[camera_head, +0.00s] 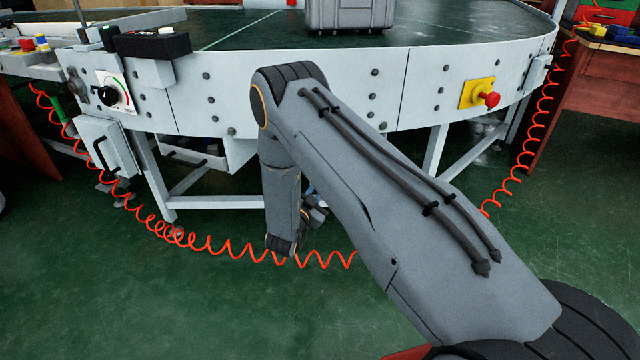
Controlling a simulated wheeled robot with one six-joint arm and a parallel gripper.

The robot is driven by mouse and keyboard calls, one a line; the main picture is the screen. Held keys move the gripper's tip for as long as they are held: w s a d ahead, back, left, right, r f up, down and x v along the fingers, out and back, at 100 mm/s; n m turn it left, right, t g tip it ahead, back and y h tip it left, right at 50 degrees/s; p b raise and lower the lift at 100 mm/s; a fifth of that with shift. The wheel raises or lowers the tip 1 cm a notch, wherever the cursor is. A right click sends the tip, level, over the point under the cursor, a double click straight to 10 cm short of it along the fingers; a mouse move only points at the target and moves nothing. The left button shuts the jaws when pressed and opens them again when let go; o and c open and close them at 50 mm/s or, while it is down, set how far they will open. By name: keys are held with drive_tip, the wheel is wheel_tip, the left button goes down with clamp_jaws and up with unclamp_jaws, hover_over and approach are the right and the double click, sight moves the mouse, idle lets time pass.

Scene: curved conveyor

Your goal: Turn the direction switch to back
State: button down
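A black rotary knob (111,95) sits on a white plate with a green-to-red arc, on the left front side of the conveyor (235,92). A smaller dark round fitting (82,98) is just left of it. I cannot tell for sure which one is the direction switch, and no back marking is readable. My arm reaches from the lower right to the middle, then bends down. Dark parts of my wrist or gripper (316,212) show below the conveyor edge, right of and below the knob and apart from it. My fingers cannot be made out.
A red stop button (490,99) on a yellow box sits on the conveyor's right front. A grey crate (350,14) stands on the belt. A black box (152,44) with a white button is above the knob. An orange coiled cable (205,246) hangs low across the front.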

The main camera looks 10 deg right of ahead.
drive_tip(key=shift+a, duration=0.1)
idle(0.3)
drive_tip(key=c, duration=1.8)
unclamp_jaws()
drive_tip(key=shift+o, duration=0.4)
drive_tip(key=p+v, duration=0.2)
drive_tip(key=v, duration=0.5)
drive_tip(key=shift+s, duration=0.3)
drive_tip(key=shift+a, duration=0.15)
